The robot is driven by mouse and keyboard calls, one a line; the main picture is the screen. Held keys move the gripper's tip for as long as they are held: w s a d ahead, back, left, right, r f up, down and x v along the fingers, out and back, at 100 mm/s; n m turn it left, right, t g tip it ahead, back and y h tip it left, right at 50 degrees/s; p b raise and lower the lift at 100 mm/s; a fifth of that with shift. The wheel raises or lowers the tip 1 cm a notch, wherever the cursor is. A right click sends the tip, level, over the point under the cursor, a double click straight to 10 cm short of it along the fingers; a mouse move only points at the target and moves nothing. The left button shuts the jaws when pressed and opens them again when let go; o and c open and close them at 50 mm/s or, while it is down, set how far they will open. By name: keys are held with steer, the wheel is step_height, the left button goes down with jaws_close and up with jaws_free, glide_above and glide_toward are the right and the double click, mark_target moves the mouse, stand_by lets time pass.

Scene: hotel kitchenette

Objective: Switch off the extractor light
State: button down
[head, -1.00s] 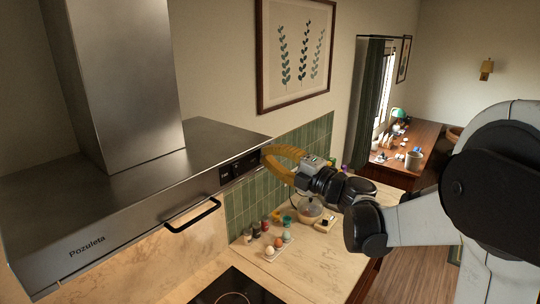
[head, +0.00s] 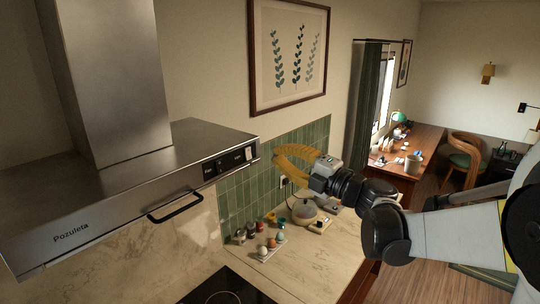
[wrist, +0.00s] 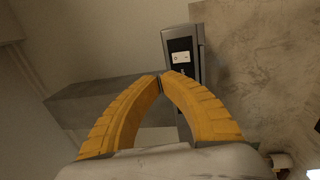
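The steel extractor hood (head: 120,195) fills the left of the head view. Its black control panel (head: 224,165) is at the right end of the front edge, with two labelled parts and a pale switch (head: 249,154). In the wrist view the panel (wrist: 181,70) lies just beyond the fingertips, with a small white switch (wrist: 181,57). My gripper (head: 276,158) is right of the panel, apart from it in the head view. Its yellow fingers meet at the tips in the wrist view (wrist: 161,80), with nothing between them. The lamp itself is hidden under the hood.
A black rail (head: 176,207) sticks out below the hood's front. A dark hob (head: 225,288) lies below. Free air is right of the hood.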

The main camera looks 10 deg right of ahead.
steer(key=r+v, duration=0.1)
steer(key=v, duration=0.4)
steer(key=s+d+f+m+h+b, duration=0.2)
steer(key=f+m+h+b, duration=0.3)
steer(key=f+m+b, duration=0.25)
steer(key=s+d+f+m+h+b, duration=0.2)
steer(key=f+m+h+b, duration=0.45)
steer(key=f, duration=0.25)
steer(key=s+d+f+m+h+b, duration=0.2)
steer(key=d+f+m+h+b, duration=0.15)
steer(key=f+m+b, duration=0.45)
steer(key=s+a+f+m+g+y+b, duration=0.1)
steer(key=s+a+f+g+b, duration=0.2)
steer(key=f, duration=0.6)
steer(key=s+a+f+m+g+y+b, duration=0.1)
steer(key=s+a+f+g+b, duration=0.1)
steer(key=s+f, duration=0.5)
steer(key=s+a+f+m+g+y+b, duration=0.1)
steer(key=s+a+f+g+b, duration=0.2)
steer(key=f, duration=0.7)
steer(key=s+a+b, duration=0.1)
steer(key=s+a, duration=0.1)
steer(key=a, duration=0.1)
steer(key=shift+s+a+f+g, duration=0.2)
steer(key=shift+s+f+g, duration=0.1)
steer(key=shift+s+f, duration=0.1)
